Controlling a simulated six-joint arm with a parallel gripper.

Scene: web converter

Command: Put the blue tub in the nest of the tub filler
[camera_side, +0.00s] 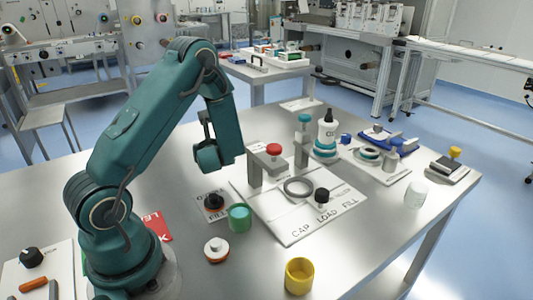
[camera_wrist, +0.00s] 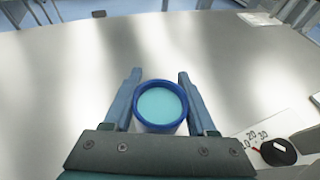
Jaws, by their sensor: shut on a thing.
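The blue tub (camera_wrist: 160,104), blue-rimmed with a light-blue inside, stands between the two fingers of my gripper (camera_wrist: 160,90) in the wrist view. The fingers are shut on its sides. In the side view my wrist hides the tub and fingers. The tub filler seems to be the white plate (camera_side: 290,225) lettered CAP, LOAD and FILL. It carries a grey ring (camera_side: 298,188), which looks like the nest and appears empty. A grey post with a red top (camera_side: 273,150) stands behind it, and a black knob (camera_side: 322,196) in front. My gripper is left of and behind the plate.
A green tub (camera_side: 239,217), a yellow tub (camera_side: 299,276) and a white tub (camera_side: 416,195) stand on the steel table. A white bottle (camera_side: 326,132) and other fixtures stand at the back right. A dial knob (camera_wrist: 279,152) lies right of my gripper in the wrist view.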

